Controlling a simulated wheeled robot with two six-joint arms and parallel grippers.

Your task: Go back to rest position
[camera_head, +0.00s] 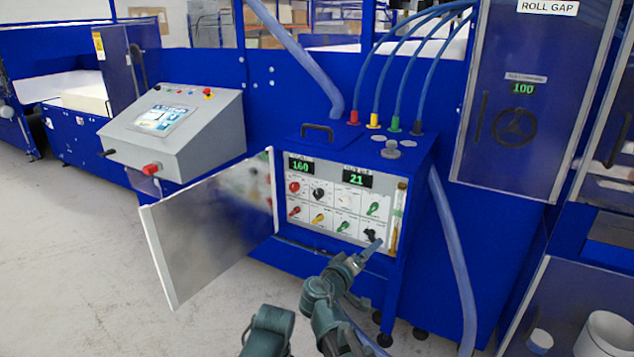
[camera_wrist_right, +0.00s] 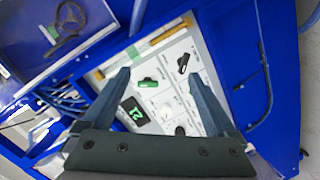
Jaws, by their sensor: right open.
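My right gripper (camera_head: 371,249) is in front of the lower right of a control panel (camera_head: 330,203) in a blue cabinet. In the wrist view its two fingers (camera_wrist_right: 159,78) are spread apart, with nothing held between them. A black knob (camera_head: 370,235) is close to the fingertips in the head view; contact cannot be told. In the wrist view a black knob (camera_wrist_right: 183,63) and a green knob (camera_wrist_right: 148,84) show between the fingers, against the panel. My left gripper is not in view; a dark green arm part shows at the bottom of the head view.
The cabinet's door (camera_head: 205,230) stands open to the left. Red, yellow and green knobs and two lit displays, 160 (camera_head: 300,166) and 21 (camera_head: 356,179), are on the panel. A grey console (camera_head: 172,130) stands left. A blue hose (camera_head: 455,255) hangs right. Floor at lower left is clear.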

